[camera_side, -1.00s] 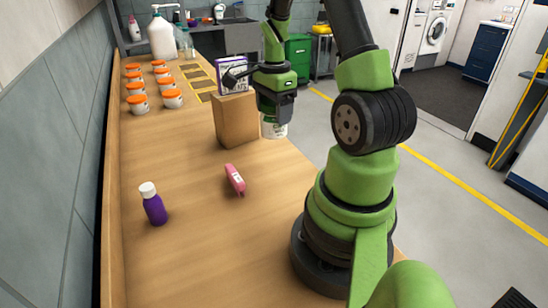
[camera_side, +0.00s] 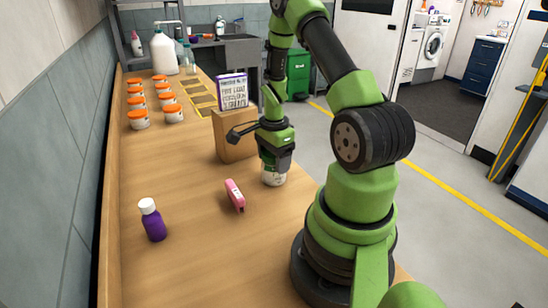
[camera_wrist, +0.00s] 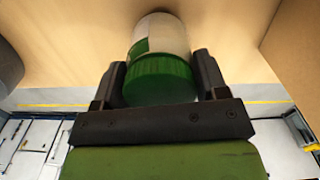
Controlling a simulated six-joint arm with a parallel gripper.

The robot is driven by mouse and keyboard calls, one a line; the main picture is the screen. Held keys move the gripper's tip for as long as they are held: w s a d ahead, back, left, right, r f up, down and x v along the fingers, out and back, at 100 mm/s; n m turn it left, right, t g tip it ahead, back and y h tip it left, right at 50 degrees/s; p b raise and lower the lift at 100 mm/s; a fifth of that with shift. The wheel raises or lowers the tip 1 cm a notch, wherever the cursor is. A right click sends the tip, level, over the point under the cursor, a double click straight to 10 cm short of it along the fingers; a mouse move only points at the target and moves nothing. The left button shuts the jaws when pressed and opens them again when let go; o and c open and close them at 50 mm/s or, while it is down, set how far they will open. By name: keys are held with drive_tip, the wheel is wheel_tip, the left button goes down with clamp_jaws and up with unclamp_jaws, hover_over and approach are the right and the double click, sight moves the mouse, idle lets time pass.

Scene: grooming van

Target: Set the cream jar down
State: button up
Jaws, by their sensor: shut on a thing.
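The cream jar (camera_side: 273,177) is white with a green lid, which shows in the wrist view (camera_wrist: 158,78). My gripper (camera_side: 274,166) is shut on the jar, with a finger on each side of the lid. The jar hangs upright below my gripper, at or very close to the wooden bench top (camera_side: 195,215). I cannot tell for sure whether its base touches the wood. The jar is near the bench's right edge, in front of a brown cardboard box.
A pink tool (camera_side: 235,194) and a purple bottle (camera_side: 153,221) lie and stand to the left. Several orange-lidded jars (camera_side: 139,119) stand at the far left. The front bench is clear.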

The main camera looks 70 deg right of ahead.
drive_tip(key=o, duration=1)
wheel_tip(320, 180, up, 12)
drive_tip(key=shift+f, duration=0.1)
drive_tip(key=w+a+r+n+t, duration=0.2)
drive_tip(key=a+r+n+t, duration=0.1)
drive_tip(key=a+r+n, duration=0.65)
drive_tip(key=s+a+r+n+t, duration=0.1)
drive_tip(key=s+a+r+n, duration=0.1)
drive_tip(key=a+n, duration=0.2)
drive_tip(key=s+a+r+n+t+y, duration=0.1)
drive_tip(key=s+a+n, duration=0.1)
drive_tip(key=a, duration=0.4)
drive_tip(key=s+a+r+n+t+y, duration=0.1)
drive_tip(key=s+a+r+n+t, duration=0.1)
drive_tip(key=a+n, duration=0.3)
drive_tip(key=shift+s+r+n, duration=0.3)
drive_tip(key=shift+s+n, duration=0.05)
drive_tip(key=shift+s, duration=0.2)
